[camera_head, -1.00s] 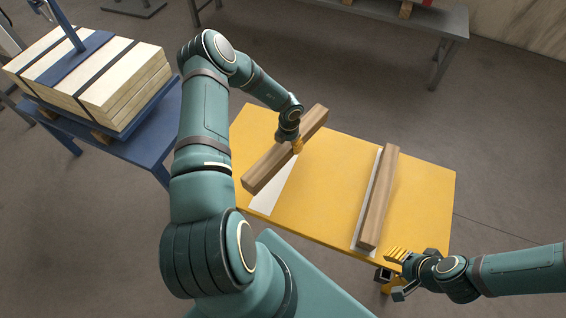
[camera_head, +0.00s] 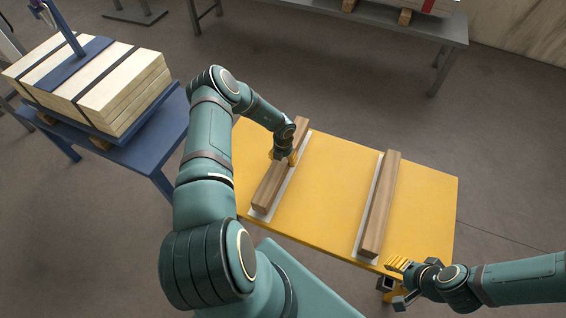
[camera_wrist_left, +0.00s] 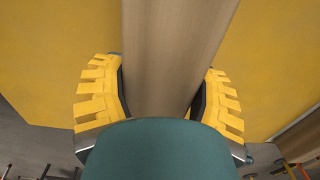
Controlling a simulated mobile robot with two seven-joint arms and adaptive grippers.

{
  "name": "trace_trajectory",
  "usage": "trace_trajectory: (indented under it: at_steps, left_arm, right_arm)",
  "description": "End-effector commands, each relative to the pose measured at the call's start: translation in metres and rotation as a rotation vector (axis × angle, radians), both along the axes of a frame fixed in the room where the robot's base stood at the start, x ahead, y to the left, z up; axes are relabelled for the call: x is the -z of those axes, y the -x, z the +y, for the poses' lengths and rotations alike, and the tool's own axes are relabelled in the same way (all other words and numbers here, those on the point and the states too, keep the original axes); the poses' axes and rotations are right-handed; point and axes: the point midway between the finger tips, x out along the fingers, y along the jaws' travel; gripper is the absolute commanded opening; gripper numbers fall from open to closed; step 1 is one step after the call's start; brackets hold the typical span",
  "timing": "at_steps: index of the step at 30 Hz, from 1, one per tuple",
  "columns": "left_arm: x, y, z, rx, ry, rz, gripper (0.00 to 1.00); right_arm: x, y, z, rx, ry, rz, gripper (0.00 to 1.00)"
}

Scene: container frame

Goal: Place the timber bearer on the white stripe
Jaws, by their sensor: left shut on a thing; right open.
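A brown timber bearer (camera_head: 271,188) lies along the left white stripe (camera_head: 262,214) on the yellow table. Strips of the stripe show along its right side and at its near end. My left gripper (camera_head: 287,158) is shut on this bearer near its middle. In the left wrist view the bearer (camera_wrist_left: 175,50) runs between the yellow finger pads. I cannot tell whether it rests fully on the table. A second bearer (camera_head: 380,205) lies along the right white stripe (camera_head: 364,243). My right gripper (camera_head: 398,282) is open and empty by the table's near right corner.
The yellow table (camera_head: 325,190) is clear between the two bearers. A blue table (camera_head: 150,140) with a strapped stack of pale boards (camera_head: 95,85) stands at the left. A grey bench (camera_head: 400,28) stands at the back.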

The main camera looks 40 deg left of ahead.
Motion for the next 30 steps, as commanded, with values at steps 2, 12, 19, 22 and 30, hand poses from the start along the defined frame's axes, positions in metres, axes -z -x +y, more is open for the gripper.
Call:
trace_trajectory:
  at_steps: [2, 12, 19, 22, 30]
  left_arm:
    - [0.012, -0.001, 0.0, -0.001, 0.0, -0.001, 0.2]
    - [0.02, 0.001, 0.0, 0.0, 0.0, 0.001, 0.8]
    - [0.02, 0.001, 0.0, 0.0, 0.0, 0.001, 1.0]
    - [0.019, 0.0, 0.0, 0.0, 0.0, 0.001, 1.0]
    - [-0.013, -0.001, 0.001, 0.001, -0.001, -0.002, 1.0]
  right_arm:
    - [0.004, -0.001, 0.0, 0.001, 0.0, -0.002, 0.47]
    - [0.005, -0.001, 0.0, 0.001, 0.0, -0.003, 0.47]
    - [0.005, -0.001, 0.0, 0.001, 0.0, -0.003, 0.47]
    - [0.005, -0.001, 0.0, 0.001, 0.0, -0.003, 0.47]
    - [-0.004, 0.0, 0.0, 0.0, 0.0, 0.0, 0.47]
